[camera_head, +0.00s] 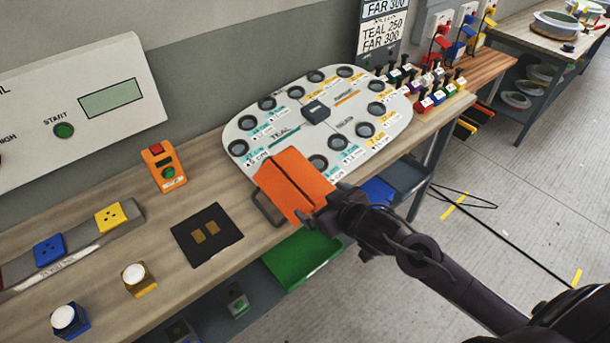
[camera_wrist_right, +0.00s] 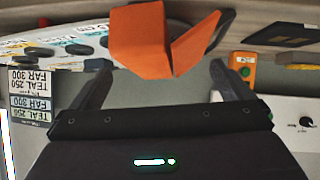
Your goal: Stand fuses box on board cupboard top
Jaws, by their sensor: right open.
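An orange box-like thing (camera_head: 292,185) with a raised flap is at the table's front edge; no label on it is readable, so I cannot tell whether it is the fuses box. It also shows in the right wrist view (camera_wrist_right: 138,42), just beyond the fingertips. My right gripper (camera_head: 328,204) is at its near right side, open, with one finger on either side in the wrist view (camera_wrist_right: 162,85). I cannot tell whether the fingers touch it. A dark loop shows at its left side. I cannot make out a board cupboard top. My left gripper is not in view.
A white oval board (camera_head: 285,100) with several round holes lies behind the orange thing. An orange button box (camera_head: 163,166), a black square pad (camera_head: 206,236) and blue and yellow sockets stand left. Coloured plugs stand at the right end. A green bin (camera_head: 300,258) is below the edge.

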